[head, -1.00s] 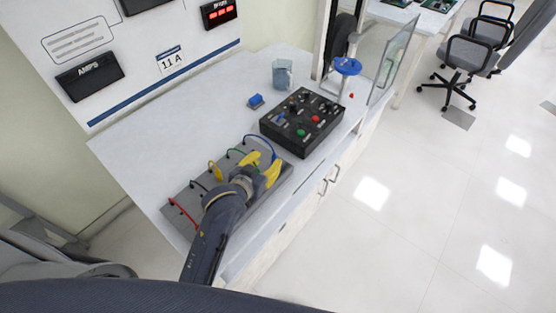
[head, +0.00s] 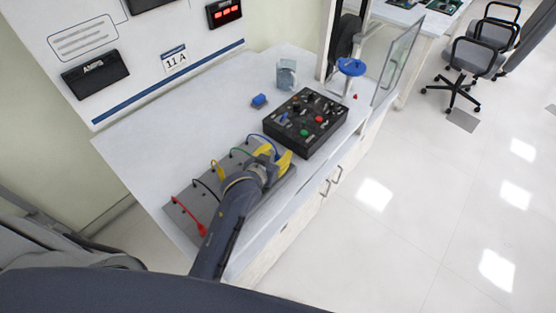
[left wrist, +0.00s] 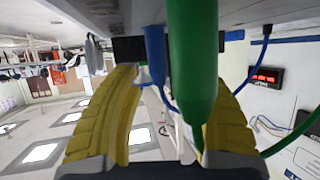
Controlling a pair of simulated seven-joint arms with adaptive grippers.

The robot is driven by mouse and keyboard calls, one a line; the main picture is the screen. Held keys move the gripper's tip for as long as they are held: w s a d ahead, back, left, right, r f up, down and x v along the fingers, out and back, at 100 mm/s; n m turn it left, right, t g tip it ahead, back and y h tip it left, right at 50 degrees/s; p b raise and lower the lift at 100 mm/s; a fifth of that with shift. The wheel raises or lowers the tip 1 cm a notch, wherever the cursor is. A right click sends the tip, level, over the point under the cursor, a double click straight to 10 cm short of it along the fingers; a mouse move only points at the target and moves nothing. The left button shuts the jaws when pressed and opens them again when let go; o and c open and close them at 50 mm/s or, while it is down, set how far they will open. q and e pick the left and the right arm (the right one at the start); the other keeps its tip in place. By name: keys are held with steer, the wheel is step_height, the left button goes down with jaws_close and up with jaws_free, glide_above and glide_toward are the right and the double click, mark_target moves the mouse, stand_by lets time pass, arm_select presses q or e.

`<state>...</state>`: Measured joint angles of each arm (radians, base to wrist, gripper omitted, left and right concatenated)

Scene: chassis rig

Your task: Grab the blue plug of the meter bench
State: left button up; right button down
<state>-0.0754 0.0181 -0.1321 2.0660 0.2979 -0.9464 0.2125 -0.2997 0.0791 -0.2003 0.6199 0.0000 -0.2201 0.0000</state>
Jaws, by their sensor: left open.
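The meter bench is a grey board (head: 188,199) with red, black, yellow, green and blue leads in a row. The blue lead (head: 264,137) arcs at the end near the black control box, and its far end runs down by my fingers. My left gripper (head: 276,155) is open over that end of the board, with yellow fingers. In the left wrist view, the blue plug (left wrist: 155,55) hangs between the spread fingers (left wrist: 166,125), nearer the left one. A large green plug (left wrist: 193,60) stands closer to the camera, beside it. Contact cannot be told. My right gripper is out of view.
A black control box (head: 308,122) with coloured knobs stands just beyond the board. A small blue block (head: 259,100), a glass container (head: 286,74) and a blue-topped stand (head: 351,68) are further back. The white tabletop at left (head: 165,130) is clear.

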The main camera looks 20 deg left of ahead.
arm_select(q)
steer(key=shift+c, duration=0.2)
jaws_close()
stand_by(0.3)
